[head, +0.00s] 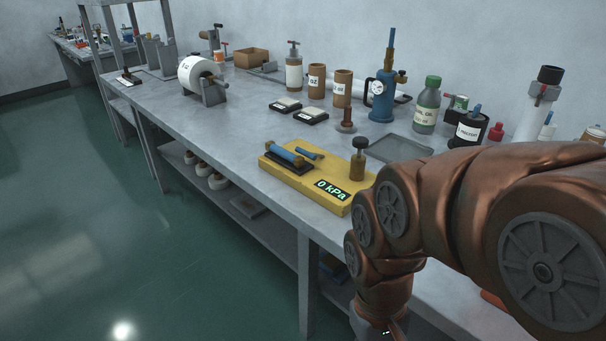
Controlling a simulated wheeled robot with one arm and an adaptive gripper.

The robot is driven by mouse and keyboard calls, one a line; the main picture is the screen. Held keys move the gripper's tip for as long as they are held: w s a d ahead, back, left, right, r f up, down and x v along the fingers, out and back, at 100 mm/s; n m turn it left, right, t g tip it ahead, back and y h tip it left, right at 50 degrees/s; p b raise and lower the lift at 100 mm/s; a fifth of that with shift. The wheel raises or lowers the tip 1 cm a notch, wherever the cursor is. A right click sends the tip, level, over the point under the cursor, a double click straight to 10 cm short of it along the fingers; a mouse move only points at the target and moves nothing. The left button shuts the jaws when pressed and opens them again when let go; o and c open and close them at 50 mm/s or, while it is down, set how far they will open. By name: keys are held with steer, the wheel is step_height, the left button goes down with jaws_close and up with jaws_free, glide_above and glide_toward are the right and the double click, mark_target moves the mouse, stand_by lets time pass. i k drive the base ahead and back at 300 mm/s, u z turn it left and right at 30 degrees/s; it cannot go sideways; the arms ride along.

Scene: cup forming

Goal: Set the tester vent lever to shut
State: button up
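The tester (301,192) is a yellow block near the front edge of the workbench, with a display (331,190) that reads 0 kPa. A blue cylinder (285,155) lies in a dark cradle at its left end. A small blue lever-like bar (308,152) lies just behind the cylinder; I cannot tell for sure that it is the vent lever, or which position it marks. A brass post with a dark knob (359,158) stands upright at the tester's right end. My copper arm is right of the tester and bends down past the bench front.
The grey workbench (228,150) carries a paper roll (196,74), two dark pads, labelled brown canisters, a blue pump with a gauge (383,92), a shallow grey tray (399,149) and a green-capped bottle (427,105). Bare bench lies left of the tester. Open floor (90,230) lies in front.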

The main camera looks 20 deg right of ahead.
mark_target(312, 157)
steer(key=k, duration=1.3)
steer(key=u, duration=0.65)
steer(key=i, duration=0.6)
steer(key=u, duration=0.45)
steer(key=i, duration=1.1)
steer(key=z, duration=0.65)
